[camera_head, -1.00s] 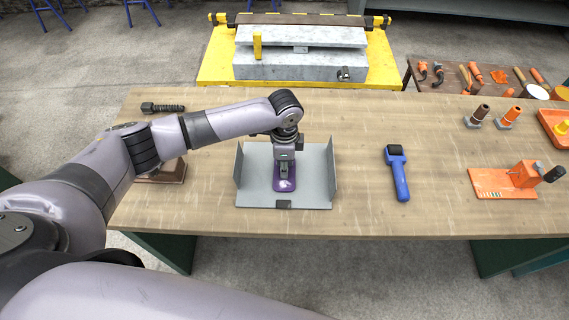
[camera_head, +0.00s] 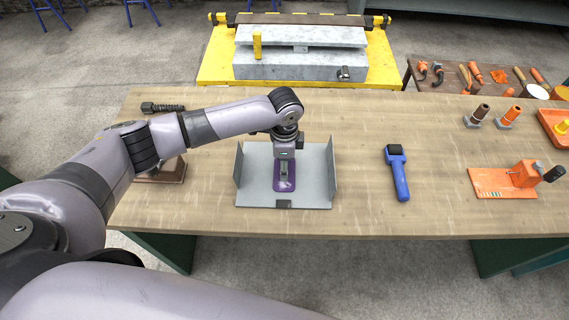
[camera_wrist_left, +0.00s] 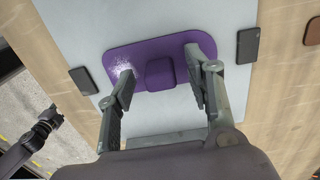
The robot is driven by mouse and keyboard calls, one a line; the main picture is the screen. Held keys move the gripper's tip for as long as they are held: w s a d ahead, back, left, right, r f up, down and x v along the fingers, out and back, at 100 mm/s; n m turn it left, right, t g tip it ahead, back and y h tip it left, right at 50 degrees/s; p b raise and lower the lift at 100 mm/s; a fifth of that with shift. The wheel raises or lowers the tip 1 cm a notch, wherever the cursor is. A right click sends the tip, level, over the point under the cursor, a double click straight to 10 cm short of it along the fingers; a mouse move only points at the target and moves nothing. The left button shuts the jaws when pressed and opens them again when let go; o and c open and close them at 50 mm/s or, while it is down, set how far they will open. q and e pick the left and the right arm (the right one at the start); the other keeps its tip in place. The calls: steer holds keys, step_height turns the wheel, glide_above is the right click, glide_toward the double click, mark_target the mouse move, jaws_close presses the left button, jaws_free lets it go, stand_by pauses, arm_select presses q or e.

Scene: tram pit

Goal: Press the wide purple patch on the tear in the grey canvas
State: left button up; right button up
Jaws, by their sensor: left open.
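The wide purple patch (camera_head: 290,187) lies on the grey canvas (camera_head: 315,187), which is spread in a frame with raised side walls. The left wrist view shows the patch (camera_wrist_left: 205,43) as a rounded purple plate with a square knob (camera_wrist_left: 160,73) and a pale glossy spot at its left end. My left gripper (camera_head: 284,178) is over the patch, pointing down. In the wrist view its two fingers (camera_wrist_left: 160,72) stand apart on either side of the knob, with gaps to it. No tear shows; the patch and gripper hide the canvas there. My right gripper is out of view.
A blue-handled tool (camera_head: 400,180) lies right of the frame. An orange base with a clamp (camera_head: 505,183) and upright pegs (camera_head: 480,114) stand at the right. A brown block (camera_head: 172,172) and a dark bolt (camera_head: 162,108) are at the left.

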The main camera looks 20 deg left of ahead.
arm_select(q)
step_height(320, 180, up, 12)
steer(key=shift+f, duration=0.25)
stand_by(0.6)
